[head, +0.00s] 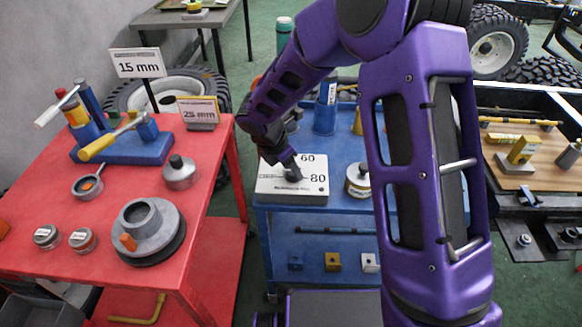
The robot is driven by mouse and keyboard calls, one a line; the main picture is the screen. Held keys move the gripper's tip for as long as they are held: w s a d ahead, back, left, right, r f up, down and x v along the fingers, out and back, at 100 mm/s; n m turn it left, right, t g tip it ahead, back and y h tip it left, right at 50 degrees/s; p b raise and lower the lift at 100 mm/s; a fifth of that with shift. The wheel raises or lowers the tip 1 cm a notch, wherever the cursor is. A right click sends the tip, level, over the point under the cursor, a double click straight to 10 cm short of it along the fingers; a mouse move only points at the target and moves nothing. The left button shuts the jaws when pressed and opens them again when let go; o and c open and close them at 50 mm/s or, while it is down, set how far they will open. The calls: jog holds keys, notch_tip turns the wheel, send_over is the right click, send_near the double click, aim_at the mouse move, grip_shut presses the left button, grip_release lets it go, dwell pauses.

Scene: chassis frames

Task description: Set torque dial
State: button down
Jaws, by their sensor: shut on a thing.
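The torque dial box (272,191) is a pale block with a dark front edge, on the blue cart. Its top shows the black numbers 60 and 80; other markings are hidden behind my gripper. My gripper (291,174) reaches down from the upper left onto the middle of the box top. It is shut on the dark dial knob there, which is mostly covered by the fingers. I cannot tell exactly where the knob's pointer is.
A silver tin (357,182) stands right of the box, and a blue cylinder (325,117) behind it. The red table (215,181) at left carries a blue fixture (123,146), a grey flanged part (148,228) and small tins. A wooden-topped bench (544,179) is at right.

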jog(key=m+g, duration=0.1)
jog(key=m, duration=0.1)
jog(key=m+p, duration=0.1)
jog(key=m, duration=0.2)
jog(key=shift+w+a+g+h, duration=0.15)
jog(key=shift+g+h, duration=0.25)
jog(key=m+g, duration=0.1)
jog(key=m, duration=0.2)
jog(key=m+g+p, duration=0.1)
jog(key=m, duration=0.2)
jog(key=shift+w, duration=0.15)
jog(key=m+g, duration=0.1)
jog(key=m, duration=0.2)
jog(key=m+g+y+p, duration=0.1)
jog(key=m, duration=0.2)
jog(key=shift+w+m, duration=0.15)
jog(key=shift+m, duration=0.25)
jog(key=m, duration=0.1)
jog(key=m+g+y, duration=0.1)
jog(key=m, duration=0.1)
jog(key=m+y, duration=0.1)
jog(key=m, duration=0.1)
jog(key=shift+d+g, duration=0.3)
jog(key=shift+m, duration=0.4)
jog(key=shift+c, duration=1.7)
grip_release()
